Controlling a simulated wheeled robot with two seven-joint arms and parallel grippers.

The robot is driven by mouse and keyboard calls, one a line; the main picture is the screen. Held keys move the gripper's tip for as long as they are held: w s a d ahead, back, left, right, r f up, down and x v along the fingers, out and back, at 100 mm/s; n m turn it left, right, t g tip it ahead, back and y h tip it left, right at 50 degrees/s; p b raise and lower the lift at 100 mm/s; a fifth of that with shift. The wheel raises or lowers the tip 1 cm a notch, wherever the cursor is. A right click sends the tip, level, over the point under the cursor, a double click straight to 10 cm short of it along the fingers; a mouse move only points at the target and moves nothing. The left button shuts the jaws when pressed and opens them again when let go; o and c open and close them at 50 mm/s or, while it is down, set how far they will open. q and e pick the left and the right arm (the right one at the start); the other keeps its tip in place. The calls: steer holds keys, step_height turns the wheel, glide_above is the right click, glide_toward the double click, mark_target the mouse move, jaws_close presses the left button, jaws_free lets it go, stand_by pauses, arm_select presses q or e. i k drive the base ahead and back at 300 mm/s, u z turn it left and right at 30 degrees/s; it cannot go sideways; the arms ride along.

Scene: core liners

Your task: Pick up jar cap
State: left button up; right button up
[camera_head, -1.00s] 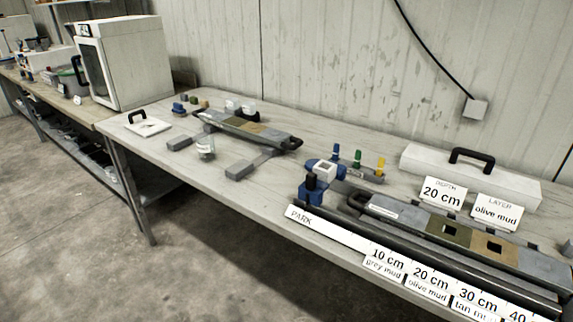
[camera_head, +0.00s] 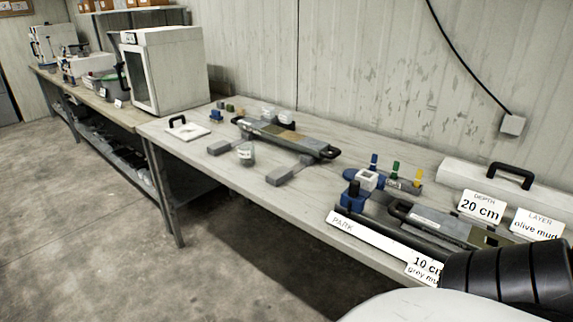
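A small clear jar (camera_head: 246,154) stands upright on the grey workbench, in front of the core tray (camera_head: 280,133). Whether a cap sits on this jar is too small to tell. Two small whitish pieces (camera_head: 286,117) stand behind the tray; I cannot tell if they are jars or caps. Small blue, green and brown pieces (camera_head: 216,115) sit to the left of the tray. Neither of my grippers is in view. A black ribbed arm part and a white rounded part, mine, fill the lower right corner.
A white plate with a black handle (camera_head: 188,130) lies near the bench's left end, before a white oven-like box (camera_head: 165,70). A blue holder with colored pegs (camera_head: 394,168), a long core tray and label cards (camera_head: 482,208) occupy the right. Open floor lies in front.

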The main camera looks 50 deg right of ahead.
mark_target(349, 174)
steer(key=u, duration=0.05)
steer(key=i, duration=2.1)
steer(key=z, duration=3.15)
